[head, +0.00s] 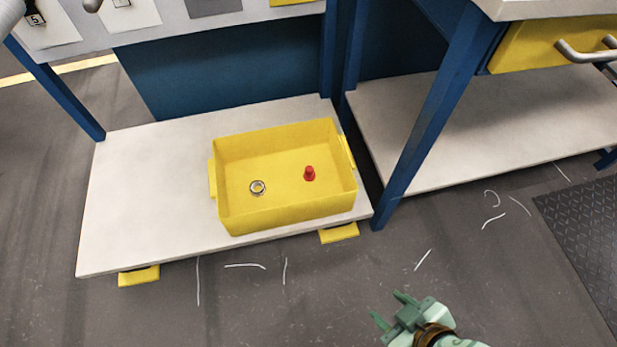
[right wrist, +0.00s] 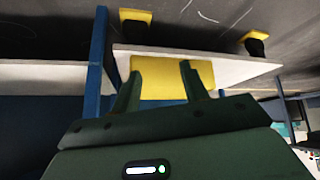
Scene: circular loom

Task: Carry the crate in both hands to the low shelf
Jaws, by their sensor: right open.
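The yellow crate (head: 287,208) sits on the low shelf (head: 140,190), towards the shelf's right end. Inside it lie a small metal ring (head: 258,187) and a red peg-like piece (head: 309,174). My right gripper (head: 390,308) is open and empty, low in the head view, in front of the shelf and apart from the crate. In the right wrist view its two fingers (right wrist: 160,85) stand apart, with the yellow crate (right wrist: 172,78) beyond them on the shelf (right wrist: 235,72). My left gripper does not show in the head view.
Yellow feet (head: 139,276) stick out under the shelf's front edge. A blue table leg (head: 430,125) stands right of the shelf, beside a second low shelf (head: 490,130). A yellow drawer (head: 525,45) is above. A dark ribbed mat (head: 590,235) lies at right. The floor in front is clear.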

